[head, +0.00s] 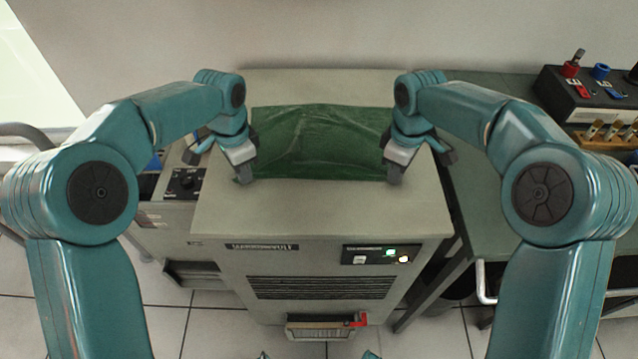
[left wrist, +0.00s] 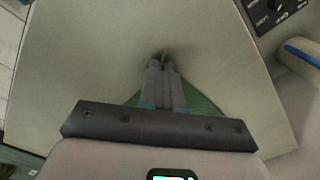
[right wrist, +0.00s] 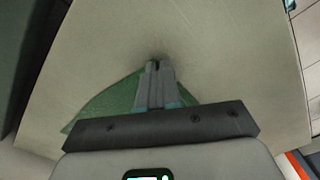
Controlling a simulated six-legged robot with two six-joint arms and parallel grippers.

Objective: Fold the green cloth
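The green cloth (head: 318,142) lies spread on top of the beige cabinet (head: 315,210), with faint creases. Its near edge runs almost straight between my two grippers. My left gripper (head: 243,176) is at the cloth's near left corner, and my right gripper (head: 394,176) is at its near right corner. In the left wrist view the fingers (left wrist: 161,62) are together, with cloth (left wrist: 200,102) narrowing toward their tips. In the right wrist view the fingers (right wrist: 154,66) are also together, with cloth (right wrist: 112,100) running up to them. The pinched corners are mostly hidden by the fingers.
The cabinet top is bare in front of the cloth. A green table (head: 480,190) stands at the right, with a black box with red and blue knobs (head: 592,95) and a wooden rack (head: 607,136). A unit with a dial (head: 186,181) stands at the left.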

